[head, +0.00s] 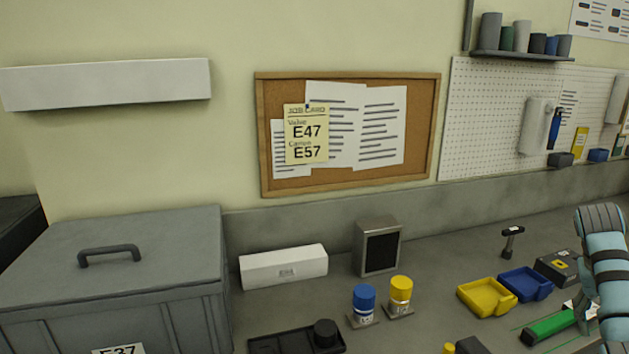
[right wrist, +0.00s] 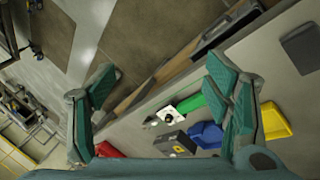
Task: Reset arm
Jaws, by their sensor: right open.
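My right gripper (right wrist: 160,78) is open and empty in the right wrist view. Its two teal fingers are spread wide above the workbench's edge, with nothing between the pads in contact. In the head view part of my right arm (head: 606,262) comes in at the right edge, over the bench beside the green item; its gripper cannot be made out there. My left gripper is in neither view.
Near my right arm lie a green item (head: 550,325), a blue tray (head: 541,291), a yellow tray (head: 476,303) and a dark box (head: 553,267). Blue (head: 363,298) and yellow (head: 401,289) capped items stand mid-bench. A large grey lidded box (head: 165,250) is at left.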

